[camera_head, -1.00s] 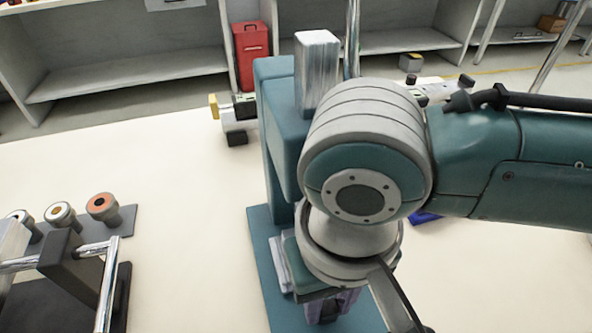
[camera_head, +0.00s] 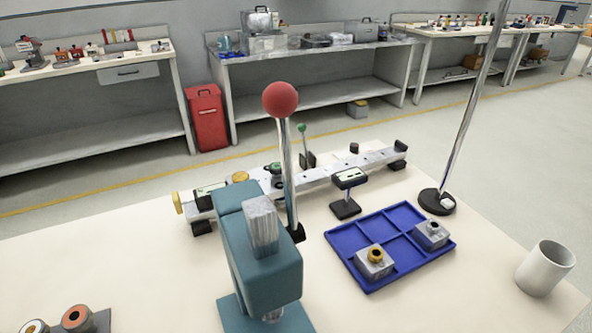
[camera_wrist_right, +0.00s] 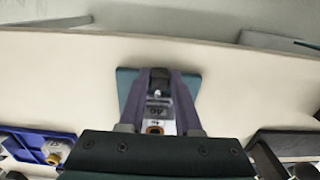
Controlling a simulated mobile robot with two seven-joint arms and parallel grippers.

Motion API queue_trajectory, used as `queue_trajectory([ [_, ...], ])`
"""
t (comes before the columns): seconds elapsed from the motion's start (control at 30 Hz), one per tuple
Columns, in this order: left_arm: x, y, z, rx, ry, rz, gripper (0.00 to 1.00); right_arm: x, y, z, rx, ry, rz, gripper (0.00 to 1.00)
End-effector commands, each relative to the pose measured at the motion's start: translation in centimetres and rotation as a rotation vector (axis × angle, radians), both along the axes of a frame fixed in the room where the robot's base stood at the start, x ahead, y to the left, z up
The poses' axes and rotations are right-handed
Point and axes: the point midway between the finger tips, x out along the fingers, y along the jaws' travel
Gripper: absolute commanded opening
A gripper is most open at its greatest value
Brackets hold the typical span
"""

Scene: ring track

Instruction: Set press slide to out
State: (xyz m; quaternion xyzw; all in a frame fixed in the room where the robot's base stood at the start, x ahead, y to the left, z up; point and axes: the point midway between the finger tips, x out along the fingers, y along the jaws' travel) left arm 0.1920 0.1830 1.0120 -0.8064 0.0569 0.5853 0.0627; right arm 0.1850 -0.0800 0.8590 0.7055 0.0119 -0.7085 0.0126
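The teal press (camera_head: 262,262) stands at the lower middle of the head view, its front cut off by the picture's bottom edge. Its lever with a red ball (camera_head: 281,100) points up. The right wrist view shows a teal base plate (camera_wrist_right: 192,80) beyond my right gripper (camera_wrist_right: 157,80). The gripper's purple fingers stand apart. A dark piece lies between the tips, and a grey block with an orange ring (camera_wrist_right: 154,129) shows between the fingers. I cannot tell whether the fingers touch anything. The slide's position is not clear. My left gripper is out of view.
A blue tray (camera_head: 349,244) with two ringed blocks lies right of the press, beside a white mug (camera_head: 545,268). A long rail fixture (camera_head: 320,174) stands behind. A rack with ringed parts (camera_head: 75,319) is at the lower left. Pale table is clear left of the press.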

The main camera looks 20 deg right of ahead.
Motion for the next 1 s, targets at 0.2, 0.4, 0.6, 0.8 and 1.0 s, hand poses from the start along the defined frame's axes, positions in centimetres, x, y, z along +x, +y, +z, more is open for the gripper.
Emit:
queue_trajectory([
  [0.2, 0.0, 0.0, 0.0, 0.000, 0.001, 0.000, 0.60, 0.1, 0.0, 0.0, 0.001, -0.002, 0.000, 0.58],
  [0.4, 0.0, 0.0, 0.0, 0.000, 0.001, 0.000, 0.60, 0.2, 0.0, 0.0, 0.001, -0.004, 0.000, 0.60],
  [0.6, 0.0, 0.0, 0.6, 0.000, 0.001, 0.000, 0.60, 0.2, 0.1, 1.4, 0.003, -0.005, 0.000, 0.60],
  [0.8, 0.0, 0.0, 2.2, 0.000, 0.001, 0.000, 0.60, 0.2, 0.1, 5.5, 0.004, -0.006, 0.000, 0.60],
  [1.0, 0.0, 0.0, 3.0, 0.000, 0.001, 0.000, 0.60, 0.1, 0.0, 8.8, 0.003, -0.005, 0.000, 0.60],
])
